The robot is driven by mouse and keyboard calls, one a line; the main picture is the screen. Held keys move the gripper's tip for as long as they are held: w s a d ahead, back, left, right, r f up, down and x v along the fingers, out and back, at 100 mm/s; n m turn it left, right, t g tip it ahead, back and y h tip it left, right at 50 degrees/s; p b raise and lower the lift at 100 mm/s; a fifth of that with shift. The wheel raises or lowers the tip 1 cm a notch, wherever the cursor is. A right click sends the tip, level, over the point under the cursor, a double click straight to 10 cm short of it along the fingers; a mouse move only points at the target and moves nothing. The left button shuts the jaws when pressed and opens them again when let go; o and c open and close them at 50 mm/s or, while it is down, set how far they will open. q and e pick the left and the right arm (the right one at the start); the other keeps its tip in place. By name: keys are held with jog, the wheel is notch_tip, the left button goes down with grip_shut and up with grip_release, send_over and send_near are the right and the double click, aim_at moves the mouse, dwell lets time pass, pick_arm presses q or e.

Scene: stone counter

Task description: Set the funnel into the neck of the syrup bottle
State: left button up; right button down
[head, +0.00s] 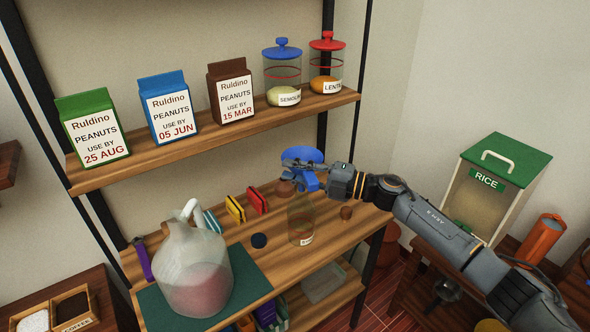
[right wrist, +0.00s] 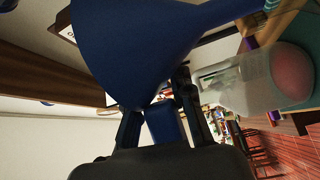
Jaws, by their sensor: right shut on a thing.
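The blue funnel (head: 303,155) is held by my right gripper (head: 318,168), above the back part of the lower wooden shelf. In the right wrist view the funnel (right wrist: 130,45) fills the top, and my fingers (right wrist: 162,112) are shut on its blue tab. The clear syrup bottle (head: 301,225), with a small white label low down, stands upright on the shelf below the funnel. The funnel's narrow end points down near the bottle's top; I cannot tell whether they touch. My left gripper is not in view.
A large jug (head: 193,270) of pinkish liquid stands on a green mat (head: 255,285) left of the bottle. A dark round cap (head: 259,241) lies between them. The upper shelf (head: 215,132) holds cartons and jars.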

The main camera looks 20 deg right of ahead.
jog(key=shift+f+b, duration=1.15)
jog(key=shift+f, duration=0.55)
jog(key=c, duration=1.1)
grip_release()
jog(key=v, duration=1.2)
